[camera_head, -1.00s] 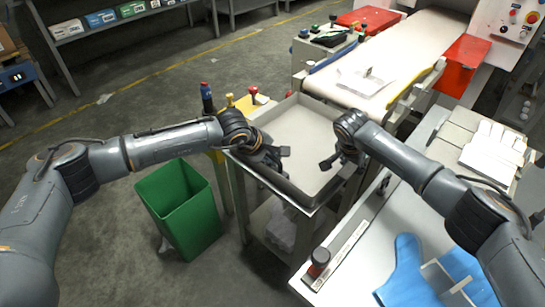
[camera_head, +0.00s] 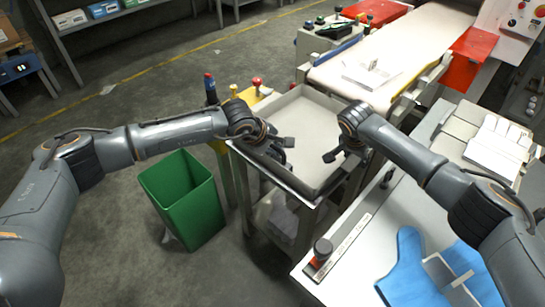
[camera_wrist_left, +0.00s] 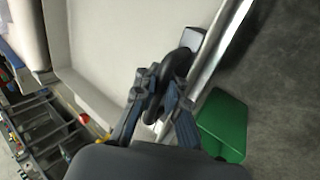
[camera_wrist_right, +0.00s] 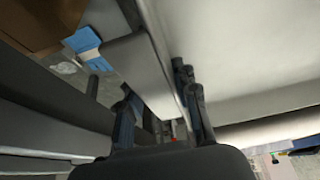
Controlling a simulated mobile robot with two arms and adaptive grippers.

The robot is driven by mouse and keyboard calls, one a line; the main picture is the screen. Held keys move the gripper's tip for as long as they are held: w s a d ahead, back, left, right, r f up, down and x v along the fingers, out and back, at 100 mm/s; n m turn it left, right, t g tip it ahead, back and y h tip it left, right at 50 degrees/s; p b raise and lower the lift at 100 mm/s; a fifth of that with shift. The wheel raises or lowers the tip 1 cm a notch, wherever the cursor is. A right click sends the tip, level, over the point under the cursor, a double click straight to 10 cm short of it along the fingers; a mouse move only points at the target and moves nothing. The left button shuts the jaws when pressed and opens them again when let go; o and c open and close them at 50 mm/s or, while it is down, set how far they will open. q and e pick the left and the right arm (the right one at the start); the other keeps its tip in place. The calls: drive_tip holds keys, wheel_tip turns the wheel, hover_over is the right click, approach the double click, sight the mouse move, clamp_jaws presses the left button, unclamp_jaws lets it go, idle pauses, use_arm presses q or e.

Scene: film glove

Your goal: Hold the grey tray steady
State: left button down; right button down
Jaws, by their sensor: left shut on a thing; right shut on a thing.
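The grey tray (camera_head: 308,128) is a shallow rectangular pan with a raised rim. It lies level on a metal stand in the head view and looks empty. My left gripper (camera_head: 281,149) is shut on the tray at its near left side. In the left wrist view its fingers (camera_wrist_left: 163,88) close around a dark curved part, seemingly a handle, by the tray's rim. My right gripper (camera_head: 340,154) is at the tray's right side, shut on its edge. In the right wrist view, the rim passes by the fingers (camera_wrist_right: 165,105), and the exact contact is partly hidden.
A green bin (camera_head: 183,200) stands on the floor left of the stand. A conveyor (camera_head: 385,48) lies behind the tray. A white worktop (camera_head: 390,225) with blue gloves (camera_head: 412,275) is at the right.

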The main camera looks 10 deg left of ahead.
use_arm(q)
drive_tip(key=shift+w+d+r, duration=0.1)
drive_tip(key=shift+w+d, duration=0.5)
drive_tip(key=shift+w, duration=0.3)
drive_tip(key=shift+w+d+r, duration=0.1)
drive_tip(key=shift+w+d, duration=0.45)
drive_tip(key=shift+w, duration=0.35)
use_arm(e)
drive_tip(key=shift+s+f, duration=0.1)
idle(1.7)
idle(0.4)
use_arm(q)
drive_tip(key=c, duration=1.3)
unclamp_jaws()
drive_tip(key=shift+f, duration=0.1)
drive_tip(key=shift+s+a, duration=0.1)
drive_tip(key=shift+s, duration=0.05)
drive_tip(key=v, duration=1.2)
use_arm(e)
drive_tip(key=c, duration=0.9)
unclamp_jaws()
drive_tip(key=shift+o, duration=0.2)
